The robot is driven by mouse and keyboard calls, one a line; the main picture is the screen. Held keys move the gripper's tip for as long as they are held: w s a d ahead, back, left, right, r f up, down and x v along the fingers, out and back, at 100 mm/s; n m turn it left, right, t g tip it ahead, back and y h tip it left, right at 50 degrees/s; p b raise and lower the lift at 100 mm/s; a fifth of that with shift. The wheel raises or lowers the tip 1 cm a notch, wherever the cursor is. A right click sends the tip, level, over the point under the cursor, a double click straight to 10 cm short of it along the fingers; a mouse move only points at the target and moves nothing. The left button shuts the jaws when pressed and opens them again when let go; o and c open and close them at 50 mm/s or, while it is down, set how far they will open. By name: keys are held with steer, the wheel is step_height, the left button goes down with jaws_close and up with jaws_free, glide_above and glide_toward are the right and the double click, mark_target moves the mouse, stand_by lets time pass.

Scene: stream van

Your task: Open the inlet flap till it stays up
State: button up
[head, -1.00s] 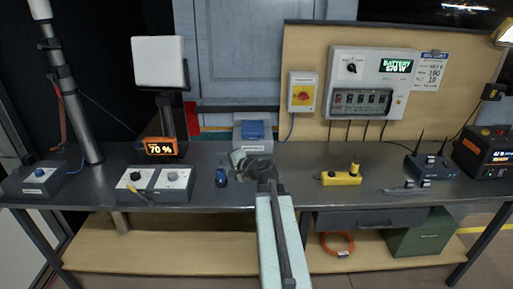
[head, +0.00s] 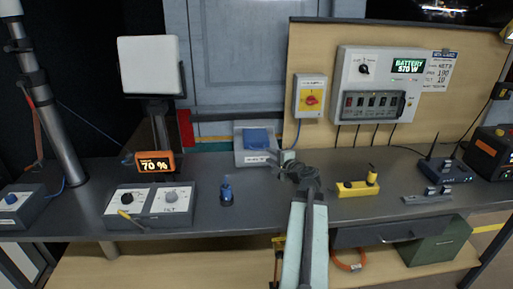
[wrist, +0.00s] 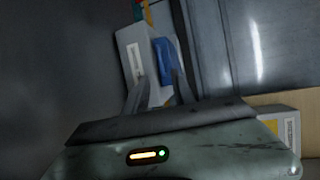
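The inlet flap (head: 256,138) is a blue cover on a pale grey box at the back edge of the bench, against the blue-grey wall. It looks lowered over the box front. It also shows in the wrist view (wrist: 163,58), upper middle, tilted with the box. My gripper (head: 283,158) is just right of and in front of the box in the head view. In the wrist view its two dark fingers (wrist: 158,88) stand apart with a gap, near the box's lower end. Nothing shows between them. Whether a finger touches the box cannot be told.
A blue bottle-like item (head: 227,190) stands left of my arm. A two-knob control box (head: 149,206) sits further left. A yellow connector block (head: 357,187) lies to the right. A yellow and red switch (head: 310,96) is on the board above. The bench between is mostly clear.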

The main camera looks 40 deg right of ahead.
mark_target(259, 149)
steer(key=b+x, duration=0.1)
steer(key=x, duration=0.7)
steer(key=shift+w+r+b, duration=0.1)
steer(key=shift+b, duration=0.2)
jaws_close()
stand_by(1.1)
